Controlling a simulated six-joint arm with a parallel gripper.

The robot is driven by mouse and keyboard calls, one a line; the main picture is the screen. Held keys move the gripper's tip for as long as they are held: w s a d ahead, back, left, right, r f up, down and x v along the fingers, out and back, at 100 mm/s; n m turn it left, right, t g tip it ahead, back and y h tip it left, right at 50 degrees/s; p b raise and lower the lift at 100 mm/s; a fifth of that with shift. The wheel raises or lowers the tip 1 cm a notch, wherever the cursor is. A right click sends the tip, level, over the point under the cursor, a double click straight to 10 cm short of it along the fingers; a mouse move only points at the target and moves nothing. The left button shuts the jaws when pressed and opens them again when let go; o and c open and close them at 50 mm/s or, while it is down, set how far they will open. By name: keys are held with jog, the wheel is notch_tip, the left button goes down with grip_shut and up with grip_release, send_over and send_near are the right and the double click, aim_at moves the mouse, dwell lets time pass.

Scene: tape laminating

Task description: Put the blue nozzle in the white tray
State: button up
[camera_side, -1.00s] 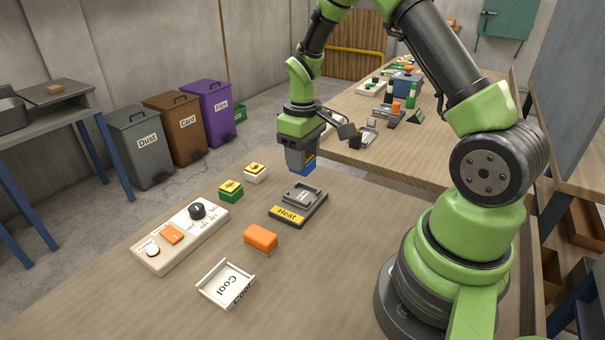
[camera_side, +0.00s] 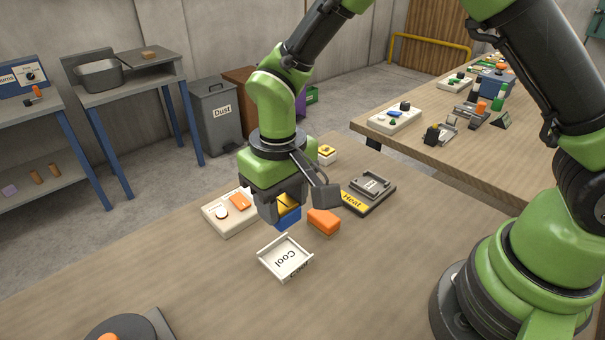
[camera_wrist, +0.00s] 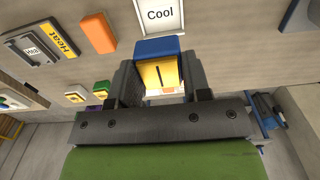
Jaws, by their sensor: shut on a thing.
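My gripper (camera_side: 284,208) is shut on the blue nozzle (camera_side: 287,219), a blue block with a yellow face. It is held between the two dark fingers and seems raised above the table. In the wrist view the nozzle (camera_wrist: 158,46) shows its blue edge and yellow face between the fingers. The white tray (camera_side: 272,250), marked "Cool", is a shallow open tray on the table, just in front of the nozzle in the side view. It also shows in the wrist view (camera_wrist: 178,12), beyond the nozzle, and its inside looks empty.
An orange block (camera_side: 323,222) lies right of the nozzle and close to the tray. The dark "Heat" block (camera_side: 366,196) stands behind it. A white control panel (camera_side: 220,214) is partly hidden by my gripper.

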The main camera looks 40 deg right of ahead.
send_over(286, 259)
jog(key=shift+f, duration=4.2)
jog(key=shift+f, duration=0.7)
jog(key=o, duration=1.1)
jog(key=shift+c, duration=0.2)
